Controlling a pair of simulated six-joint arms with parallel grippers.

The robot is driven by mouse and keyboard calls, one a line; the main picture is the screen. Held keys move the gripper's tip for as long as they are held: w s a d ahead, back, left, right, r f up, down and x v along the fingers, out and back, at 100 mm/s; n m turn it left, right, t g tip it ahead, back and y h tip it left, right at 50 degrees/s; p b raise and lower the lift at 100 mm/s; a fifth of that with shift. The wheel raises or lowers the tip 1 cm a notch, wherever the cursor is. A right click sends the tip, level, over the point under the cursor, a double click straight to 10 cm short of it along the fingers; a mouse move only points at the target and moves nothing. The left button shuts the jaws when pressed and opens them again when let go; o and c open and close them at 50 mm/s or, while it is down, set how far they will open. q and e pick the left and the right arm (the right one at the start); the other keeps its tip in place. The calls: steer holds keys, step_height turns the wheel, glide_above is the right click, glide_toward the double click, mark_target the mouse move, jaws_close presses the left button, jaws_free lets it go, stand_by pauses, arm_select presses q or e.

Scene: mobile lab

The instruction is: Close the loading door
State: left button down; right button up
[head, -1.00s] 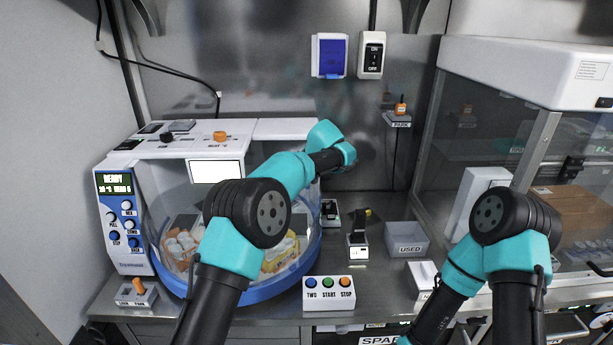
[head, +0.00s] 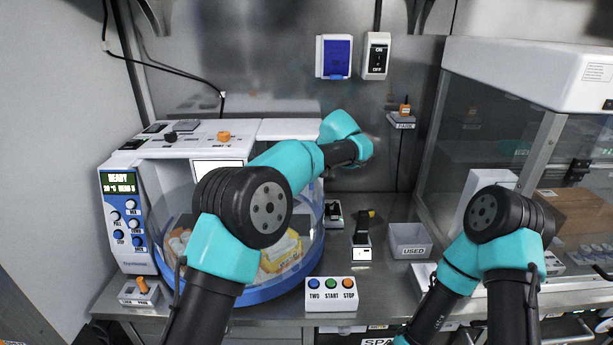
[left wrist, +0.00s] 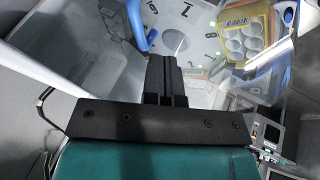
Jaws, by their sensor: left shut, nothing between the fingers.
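The white machine (head: 222,145) with a blue control panel stands at the left of the bench in the head view. A clear curved wall (head: 170,212), which appears to be its loading door, surrounds a round blue-rimmed tray (head: 262,296) in front. I cannot tell how far the door is open. My left arm reaches over the tray and hides part of it; its fingers are hidden in the head view. In the left wrist view my left gripper (left wrist: 167,62) is shut and empty, above a numbered round surface (left wrist: 195,40). A blue curved bar (left wrist: 137,24) lies just left of the fingertips. My right gripper is out of view.
A three-button box (head: 331,293) stands on the bench right of the tray. A small knob block (head: 139,291) is at the left. A grey bin marked USED (head: 409,241) stands right of centre. A glass cabinet (head: 490,150) fills the right. Packs (head: 282,250) lie in the tray.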

arm_select(q)
steer(key=v, duration=0.6)
steer(key=shift+d+r, duration=0.25)
steer(key=shift+w+a, duration=0.1)
